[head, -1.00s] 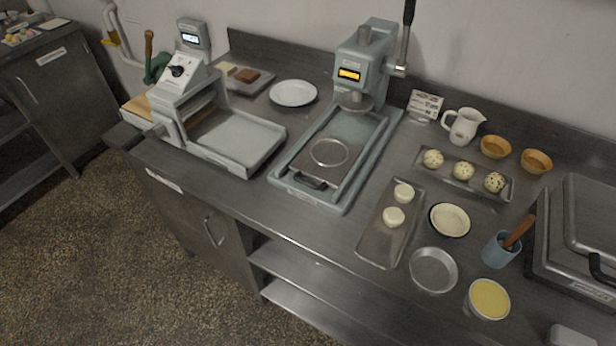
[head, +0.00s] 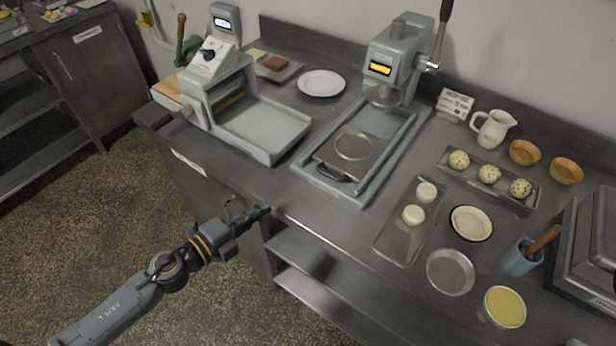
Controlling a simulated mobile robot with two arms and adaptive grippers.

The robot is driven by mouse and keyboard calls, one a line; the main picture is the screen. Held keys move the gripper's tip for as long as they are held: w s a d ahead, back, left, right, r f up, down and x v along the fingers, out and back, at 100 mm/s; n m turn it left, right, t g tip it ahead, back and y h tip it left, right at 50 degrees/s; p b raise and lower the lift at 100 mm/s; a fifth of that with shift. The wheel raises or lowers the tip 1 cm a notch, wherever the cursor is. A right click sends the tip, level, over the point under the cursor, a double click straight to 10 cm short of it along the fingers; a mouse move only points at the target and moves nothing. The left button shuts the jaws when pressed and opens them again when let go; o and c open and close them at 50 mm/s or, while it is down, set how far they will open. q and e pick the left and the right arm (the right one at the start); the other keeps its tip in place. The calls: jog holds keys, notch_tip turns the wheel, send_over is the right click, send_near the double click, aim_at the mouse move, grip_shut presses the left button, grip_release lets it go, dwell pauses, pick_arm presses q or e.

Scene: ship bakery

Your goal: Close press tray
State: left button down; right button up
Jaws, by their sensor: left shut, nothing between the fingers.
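The press (head: 392,62) is a pale green machine with an orange display and a dark lever, at the back of the steel counter. Its sliding tray (head: 375,148), a flat plate with a round ring mark and a dark front handle (head: 331,174), lies pulled toward the front of the green base frame (head: 373,186). My left gripper (head: 266,209) is at the counter's front edge, in front of and left of the tray handle, apart from it. It is shut and empty. My right gripper is not in view.
A dough sheeter (head: 222,95) with a wide tray stands left of the press. A white plate (head: 321,83) lies behind, between them. A tray with two white dough pieces (head: 392,247) lies right of the press. Bowls, a jug (head: 491,128) and a waffle-iron-like box (head: 590,250) fill the right side.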

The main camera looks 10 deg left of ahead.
pick_arm(q)
jog(key=r+m, duration=0.1)
jog(key=p, duration=0.3)
send_near(334, 155)
jog(key=shift+s+d+f+h, duration=0.1)
jog(key=shift+s+f+h, duration=0.2)
jog(key=shift+s+f, duration=0.25)
jog(key=shift+r, duration=0.1)
jog(key=shift+w+d, duration=0.1)
jog(key=x, duration=0.5)
jog(key=w+a+r+x, duration=0.1)
jog(key=x, duration=0.1)
jog(key=shift+w+d+f, duration=0.15)
jog(key=shift+d+f, duration=0.05)
jog(key=shift+d, duration=0.05)
jog(key=shift+r, duration=0.1)
jog(key=shift+a, duration=0.1)
jog(key=shift+a, duration=0.1)
